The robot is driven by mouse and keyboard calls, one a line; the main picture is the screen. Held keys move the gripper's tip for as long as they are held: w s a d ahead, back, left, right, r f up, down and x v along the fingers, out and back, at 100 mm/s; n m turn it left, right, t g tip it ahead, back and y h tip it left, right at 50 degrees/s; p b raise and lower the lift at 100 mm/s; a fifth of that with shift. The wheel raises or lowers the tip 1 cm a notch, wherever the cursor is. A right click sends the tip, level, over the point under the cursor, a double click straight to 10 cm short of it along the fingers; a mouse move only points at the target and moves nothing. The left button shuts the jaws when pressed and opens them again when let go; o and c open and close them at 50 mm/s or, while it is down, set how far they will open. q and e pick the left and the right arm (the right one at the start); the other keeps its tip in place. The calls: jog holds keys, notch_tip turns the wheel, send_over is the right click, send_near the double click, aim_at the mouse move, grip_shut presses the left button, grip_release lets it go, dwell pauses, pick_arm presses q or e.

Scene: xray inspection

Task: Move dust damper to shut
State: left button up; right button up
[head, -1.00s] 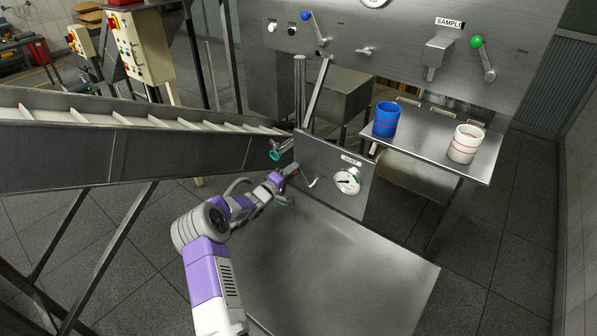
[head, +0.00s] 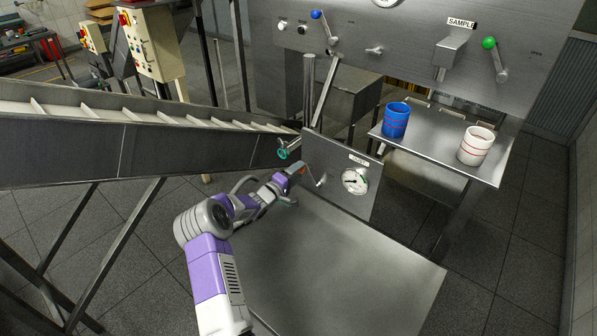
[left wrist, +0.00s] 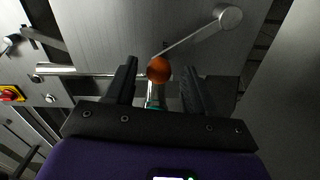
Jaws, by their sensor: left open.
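The damper lever has an orange ball knob on a thin rod; the knob (left wrist: 159,71) shows in the left wrist view, and the rod runs up and right to a round pivot (left wrist: 229,17) on a grey metal panel. In the head view the panel (head: 340,191) stands upright, and the lever pivot (head: 322,182) is left of the gauge. My left gripper (head: 288,182) is at the lever's knob end. In the left wrist view its open fingers stand on either side of the knob, with gaps visible. Finger contact cannot be told. My right gripper is out of view.
A round gauge (head: 354,181) sits on the same panel. A sloping conveyor (head: 190,145) runs behind my left arm. A steel table (head: 431,146) at right bears a blue cup (head: 395,120) and a white cup (head: 476,146). A bare metal plate (head: 330,270) lies below the panel.

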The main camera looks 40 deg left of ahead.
pick_arm(q)
jog(key=s, duration=0.6)
jog(key=shift+d, duration=0.25)
jog(key=shift+s+r, duration=0.1)
